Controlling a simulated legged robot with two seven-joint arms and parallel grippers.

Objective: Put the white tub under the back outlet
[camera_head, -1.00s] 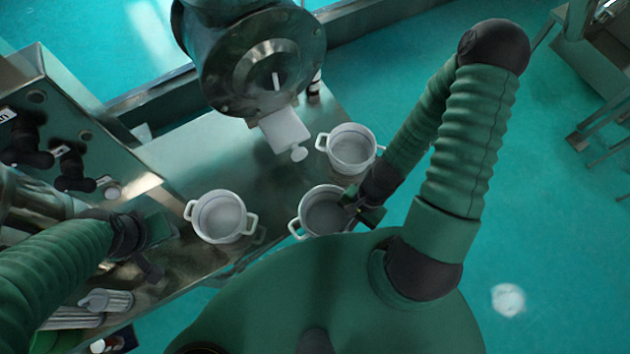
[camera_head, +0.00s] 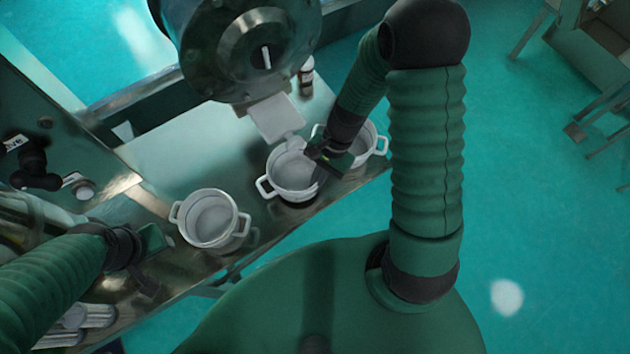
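Three white two-handled tubs stand at the machine. My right gripper (camera_head: 328,162) is at the right rim of the middle tub (camera_head: 270,184) and appears shut on that side of it. This tub is just below the tip of the pale outlet chute (camera_head: 276,118), which overlaps its back rim in view; I cannot tell its height above the table. A second tub (camera_head: 211,218) stands to the left. A third tub (camera_head: 372,142) is at the right, partly hidden by my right arm. My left gripper (camera_head: 152,262) looks open and empty at the lower left.
The metal table (camera_head: 190,150) has bare room left of the chute. A round steel sieve housing (camera_head: 250,50) rises above the chute. A small brown bottle (camera_head: 306,76) stands behind it. A control panel (camera_head: 50,150) is at the left.

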